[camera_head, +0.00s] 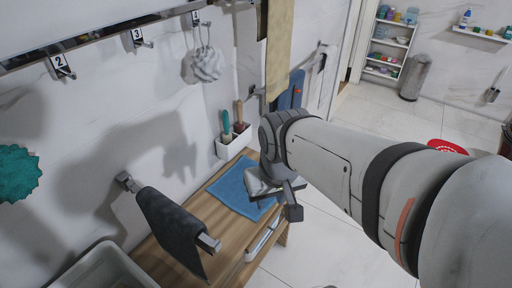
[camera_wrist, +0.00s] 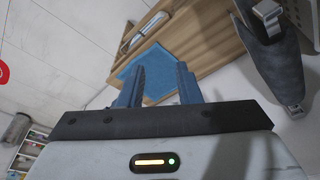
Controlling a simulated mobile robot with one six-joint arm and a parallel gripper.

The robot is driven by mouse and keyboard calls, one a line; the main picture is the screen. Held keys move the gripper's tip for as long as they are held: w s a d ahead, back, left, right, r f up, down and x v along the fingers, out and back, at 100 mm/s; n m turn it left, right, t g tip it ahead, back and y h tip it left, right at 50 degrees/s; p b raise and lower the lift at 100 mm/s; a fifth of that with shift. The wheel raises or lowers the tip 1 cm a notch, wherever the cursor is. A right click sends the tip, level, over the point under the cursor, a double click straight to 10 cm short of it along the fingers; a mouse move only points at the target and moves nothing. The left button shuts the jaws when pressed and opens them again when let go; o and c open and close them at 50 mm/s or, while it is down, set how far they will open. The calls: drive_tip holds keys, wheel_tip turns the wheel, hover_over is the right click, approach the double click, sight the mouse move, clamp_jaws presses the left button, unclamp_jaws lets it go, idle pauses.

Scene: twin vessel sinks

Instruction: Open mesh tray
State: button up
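My gripper (camera_wrist: 160,80) is open in the wrist view. Its two fingers stand apart, with the blue cloth (camera_wrist: 160,60) showing behind the gap and nothing held. In the head view my gripper (camera_head: 282,203) is over the right front part of the wooden counter (camera_head: 172,240). I cannot make out a mesh tray for certain. A pale, narrow drawer-like piece (camera_head: 262,240) shows at the counter's front edge, below the gripper. It also shows in the wrist view (camera_wrist: 143,31), apart from the fingers.
A dark towel (camera_head: 172,228) hangs on a wall bar left of the gripper. A white holder (camera_head: 233,142) with brushes stands at the back of the counter. A white basin (camera_head: 108,270) is at the lower left. The tiled floor (camera_head: 330,245) in front is clear.

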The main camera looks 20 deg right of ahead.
drive_tip(key=w+d+f+m+b, duration=0.3)
drive_tip(key=w+f+b, duration=0.25)
drive_tip(key=f, duration=0.25)
drive_tip(key=w+d+f+m+b, duration=0.2)
drive_tip(key=w+d+f+b, duration=0.15)
drive_tip(key=w+f, duration=0.4)
drive_tip(key=w+d+f+m+b, duration=0.1)
drive_tip(key=w+d+f+b, duration=0.1)
drive_tip(key=f, duration=0.6)
drive_tip(key=w+d+f+m+y+b, duration=0.1)
drive_tip(key=w+d+f+m+b, duration=0.1)
drive_tip(key=f, duration=0.6)
drive_tip(key=w+d+f+m+b, duration=0.2)
drive_tip(key=d+f+b, duration=0.3)
drive_tip(key=f, duration=0.4)
drive_tip(key=shift+w+d+f+g, duration=0.1)
drive_tip(key=shift+w+g, duration=0.3)
drive_tip(key=shift+w, duration=0.3)
drive_tip(key=shift+c, duration=0.4)
clamp_jaws()
